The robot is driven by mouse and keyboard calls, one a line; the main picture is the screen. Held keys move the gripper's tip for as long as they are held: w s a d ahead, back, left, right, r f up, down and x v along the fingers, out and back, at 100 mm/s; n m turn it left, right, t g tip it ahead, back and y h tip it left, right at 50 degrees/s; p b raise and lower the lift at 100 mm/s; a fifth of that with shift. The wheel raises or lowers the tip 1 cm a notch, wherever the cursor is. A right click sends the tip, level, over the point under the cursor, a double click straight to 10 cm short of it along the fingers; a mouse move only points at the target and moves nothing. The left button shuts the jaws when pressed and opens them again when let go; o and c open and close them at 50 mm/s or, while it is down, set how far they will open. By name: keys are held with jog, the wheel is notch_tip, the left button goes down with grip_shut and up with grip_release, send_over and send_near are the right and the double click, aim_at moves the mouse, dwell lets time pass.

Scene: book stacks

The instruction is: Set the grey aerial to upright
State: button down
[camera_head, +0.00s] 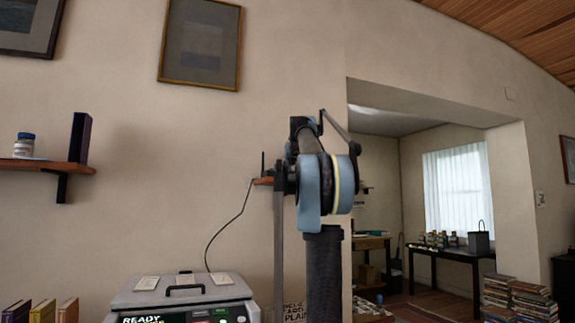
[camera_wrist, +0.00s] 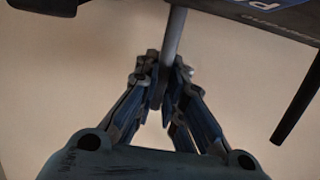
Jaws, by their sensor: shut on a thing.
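In the wrist view the grey aerial (camera_wrist: 174,38) is a slim rod that runs from the top edge down between my fingertips. My gripper (camera_wrist: 163,82) is shut on its lower part in the picture. A dark device with pale lettering (camera_wrist: 235,14) fills the top edge beside the rod; the joint between them is not clear. A black rod (camera_wrist: 292,105), apart from my gripper, slants down at the right. In the head view my arm hides the gripper and the grey aerial. A thin dark upright rod (camera_head: 262,164) shows at the small wooden shelf (camera_head: 264,181).
A black cable (camera_head: 243,212) hangs from the small shelf along the wall. A grey machine with a handle (camera_head: 183,291) stands below. A left shelf (camera_head: 45,165) holds a jar and a dark book. Book stacks (camera_head: 520,298) stand at the right, by an open doorway.

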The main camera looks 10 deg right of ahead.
jog(key=c, duration=1.9)
grip_release()
jog(key=shift+c, duration=0.2)
jog(key=shift+s, duration=0.1)
jog(key=v, duration=1.1)
jog(key=shift+s, duration=0.35)
